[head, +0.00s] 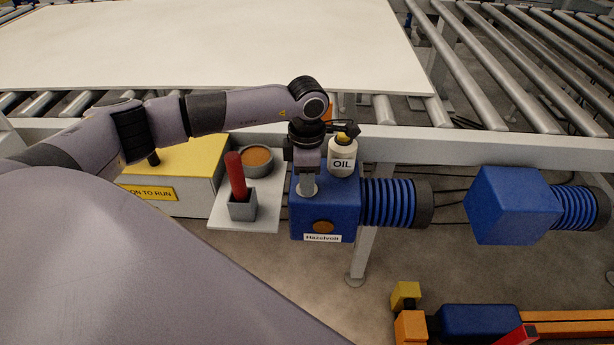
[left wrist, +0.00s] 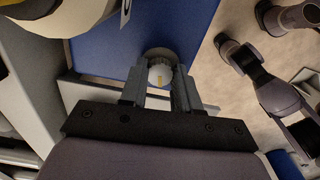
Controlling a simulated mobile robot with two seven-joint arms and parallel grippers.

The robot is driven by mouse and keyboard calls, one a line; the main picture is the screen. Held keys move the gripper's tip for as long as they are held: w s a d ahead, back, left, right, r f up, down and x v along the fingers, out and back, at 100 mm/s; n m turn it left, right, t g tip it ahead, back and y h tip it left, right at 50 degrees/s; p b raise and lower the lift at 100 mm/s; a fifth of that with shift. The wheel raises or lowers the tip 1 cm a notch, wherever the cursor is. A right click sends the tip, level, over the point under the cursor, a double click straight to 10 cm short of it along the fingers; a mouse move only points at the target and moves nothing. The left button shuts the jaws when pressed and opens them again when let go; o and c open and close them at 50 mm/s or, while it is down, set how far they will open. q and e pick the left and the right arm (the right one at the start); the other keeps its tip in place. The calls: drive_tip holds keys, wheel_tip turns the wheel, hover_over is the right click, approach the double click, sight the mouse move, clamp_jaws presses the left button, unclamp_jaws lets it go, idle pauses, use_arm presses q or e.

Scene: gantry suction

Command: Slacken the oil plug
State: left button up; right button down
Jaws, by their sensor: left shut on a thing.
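The blue pump (head: 340,205), labelled Hazelvoll, stands below the conveyor edge, with a round brass-coloured disc (head: 323,227) on its front. My left gripper (head: 308,186) points down at the left part of the pump's top. In the left wrist view, the fingers of my left gripper (left wrist: 161,87) are closed around the oil plug (left wrist: 160,75), a small pale round cap with a yellowish mark. The plug is at the blue surface; I cannot tell how far it is screwed in. The fingers partly hide it. My right gripper does not show.
A white OIL bottle (head: 342,160) stands close behind the gripper. Left of the pump, a pale tray (head: 262,219) bears a bowl (head: 256,160) of brown material and a grey holder (head: 242,208) with a red-handled tool (head: 236,175). A yellow-topped box (head: 185,160) stands further left.

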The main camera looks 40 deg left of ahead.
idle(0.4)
use_arm(q)
drive_tip(key=o, duration=1.1)
drive_tip(key=shift+c, duration=0.2)
drive_tip(key=shift+r, duration=3.65)
drive_tip(key=shift+d+f, duration=0.1)
